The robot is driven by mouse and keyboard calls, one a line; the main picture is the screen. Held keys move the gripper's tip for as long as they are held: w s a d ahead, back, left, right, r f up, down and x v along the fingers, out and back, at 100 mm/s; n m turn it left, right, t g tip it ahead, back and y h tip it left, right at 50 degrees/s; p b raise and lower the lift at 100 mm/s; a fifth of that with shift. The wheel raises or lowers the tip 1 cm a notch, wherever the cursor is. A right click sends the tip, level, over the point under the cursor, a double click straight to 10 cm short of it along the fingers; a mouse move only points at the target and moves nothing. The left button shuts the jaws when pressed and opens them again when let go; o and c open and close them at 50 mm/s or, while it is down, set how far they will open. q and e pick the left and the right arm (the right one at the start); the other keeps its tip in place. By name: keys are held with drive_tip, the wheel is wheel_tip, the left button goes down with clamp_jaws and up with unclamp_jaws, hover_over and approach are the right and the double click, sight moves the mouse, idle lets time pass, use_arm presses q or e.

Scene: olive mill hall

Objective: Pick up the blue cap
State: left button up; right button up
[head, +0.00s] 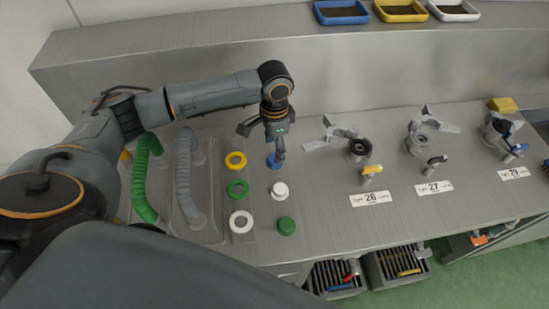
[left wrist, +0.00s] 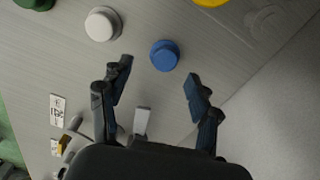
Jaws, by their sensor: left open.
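The blue cap (head: 272,161) lies on the steel bench, partly hidden behind my left gripper in the head view. In the left wrist view the round blue cap (left wrist: 165,55) shows fully, ahead of the fingertips and between their lines. My left gripper (head: 263,143) is open and empty, just above and beside the cap. Its two spread fingers also show in the left wrist view (left wrist: 160,70). No contact with the cap is visible. My right gripper is not in view.
A white cap (head: 279,190) and a green cap (head: 286,226) lie in front of the blue one. Yellow (head: 236,160), green (head: 238,188) and white (head: 241,222) rings lie to the left. Valve fittings (head: 359,149) stand to the right. Green (head: 145,180) and grey hoses lie further left.

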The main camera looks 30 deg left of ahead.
use_arm(q)
drive_tip(key=shift+w+a+f, duration=0.15)
drive_tip(key=shift+w+f, duration=0.05)
drive_tip(key=shift+f, duration=0.4)
drive_tip(key=f, duration=0.1)
drive_tip(key=f+p, duration=0.1)
drive_tip(key=f, duration=0.2)
drive_tip(key=shift+w+a+f+p, duration=0.1)
drive_tip(key=shift+w+f+p, duration=0.2)
drive_tip(key=shift+p, duration=0.05)
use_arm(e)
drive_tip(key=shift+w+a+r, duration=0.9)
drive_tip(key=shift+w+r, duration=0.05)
use_arm(q)
drive_tip(key=c, duration=1.2)
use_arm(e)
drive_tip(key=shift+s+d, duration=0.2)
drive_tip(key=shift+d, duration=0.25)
